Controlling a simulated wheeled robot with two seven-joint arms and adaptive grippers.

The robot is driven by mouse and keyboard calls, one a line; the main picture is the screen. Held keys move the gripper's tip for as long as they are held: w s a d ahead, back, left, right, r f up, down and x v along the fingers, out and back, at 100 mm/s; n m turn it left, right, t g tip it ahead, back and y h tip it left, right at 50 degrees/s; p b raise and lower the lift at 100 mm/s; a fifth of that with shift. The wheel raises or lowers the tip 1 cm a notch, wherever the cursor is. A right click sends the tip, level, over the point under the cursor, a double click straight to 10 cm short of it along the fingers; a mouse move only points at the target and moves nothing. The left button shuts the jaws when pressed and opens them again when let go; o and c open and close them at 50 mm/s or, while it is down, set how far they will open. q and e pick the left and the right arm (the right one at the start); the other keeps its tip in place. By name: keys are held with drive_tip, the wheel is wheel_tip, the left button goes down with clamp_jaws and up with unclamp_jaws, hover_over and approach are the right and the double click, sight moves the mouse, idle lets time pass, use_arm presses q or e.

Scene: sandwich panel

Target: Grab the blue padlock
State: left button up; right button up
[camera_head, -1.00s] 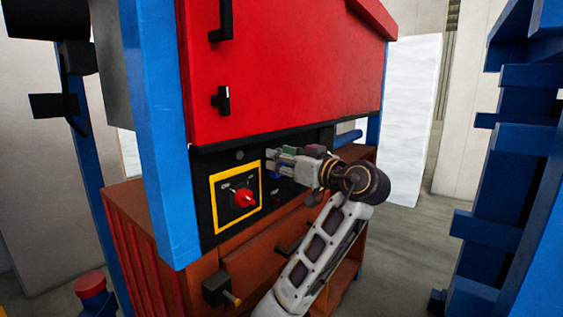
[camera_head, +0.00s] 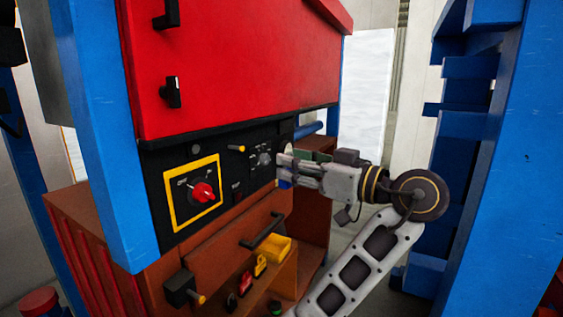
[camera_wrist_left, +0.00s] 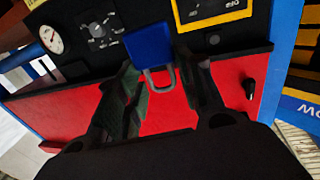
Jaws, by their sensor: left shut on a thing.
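The blue padlock (camera_wrist_left: 150,45) sits between the fingers of my left gripper (camera_wrist_left: 158,72) in the left wrist view, with its grey shackle pointing down in that picture. In the head view the left gripper (camera_head: 284,168) is in front of the right end of the black control panel (camera_head: 215,180), and a small blue part of the padlock (camera_head: 285,184) shows at its fingertips. The gripper is shut on the padlock. The fingers hide part of the padlock in the head view. My right gripper is not in view.
The panel carries a red rotary switch (camera_head: 202,192) on a yellow plate and a yellow peg (camera_head: 236,148). A blue post (camera_head: 95,140) stands left; a blue rack stands right.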

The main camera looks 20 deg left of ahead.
use_arm(q)
drive_tip(key=shift+s+d, duration=0.2)
drive_tip(key=shift+d, duration=0.35)
